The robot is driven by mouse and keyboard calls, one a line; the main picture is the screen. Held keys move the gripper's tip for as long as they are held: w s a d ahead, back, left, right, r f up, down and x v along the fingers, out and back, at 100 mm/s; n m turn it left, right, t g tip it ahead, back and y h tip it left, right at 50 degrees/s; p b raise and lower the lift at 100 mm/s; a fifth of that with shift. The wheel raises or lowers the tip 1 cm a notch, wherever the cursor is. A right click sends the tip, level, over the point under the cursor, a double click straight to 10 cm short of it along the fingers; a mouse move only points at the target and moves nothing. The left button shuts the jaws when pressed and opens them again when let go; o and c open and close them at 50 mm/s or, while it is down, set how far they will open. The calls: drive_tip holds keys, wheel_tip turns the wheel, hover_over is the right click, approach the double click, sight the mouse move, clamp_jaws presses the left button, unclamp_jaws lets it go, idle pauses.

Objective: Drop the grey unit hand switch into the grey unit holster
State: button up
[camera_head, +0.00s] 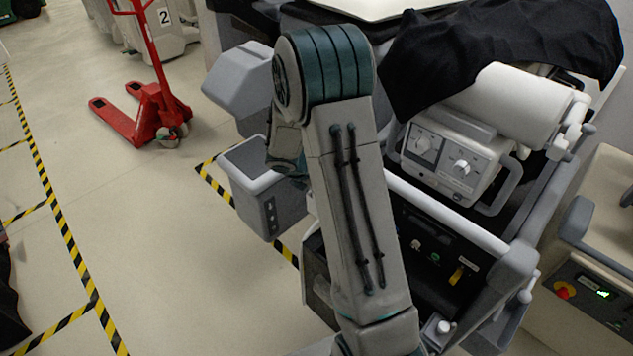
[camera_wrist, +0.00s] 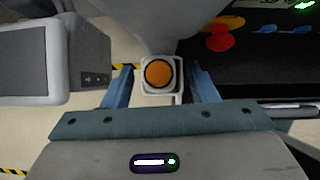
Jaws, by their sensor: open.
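In the wrist view, a pale squarish piece with a round orange button (camera_wrist: 158,74), which looks like the grey unit hand switch, sits between the two blue fingers of my gripper (camera_wrist: 161,80). The fingers are apart, with a visible gap on each side of it. A thin pale bracket edge shows along its right side; I cannot tell whether this is the holster or whether the switch sits in it. In the head view my own arm hides the gripper and the switch.
The cart's black panel (camera_wrist: 270,70) with a red knob (camera_wrist: 220,36) is at right. A red pallet truck (camera_head: 150,113) stands on open floor.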

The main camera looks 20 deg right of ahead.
drive_tip(key=v, duration=1.2)
drive_tip(key=s+a+r+m+y, duration=0.2)
drive_tip(key=s+r+m, duration=0.3)
drive_tip(key=s+m, duration=0.6)
drive_tip(key=s+a+r+m+y, duration=0.3)
drive_tip(key=s+r+m+y, duration=0.1)
drive_tip(key=s+m, duration=0.8)
drive_tip(key=shift+s+a+r+t, duration=0.2)
drive_tip(key=shift+r+t, duration=0.1)
drive_tip(key=shift+r, duration=0.5)
drive_tip(key=shift+w, duration=0.1)
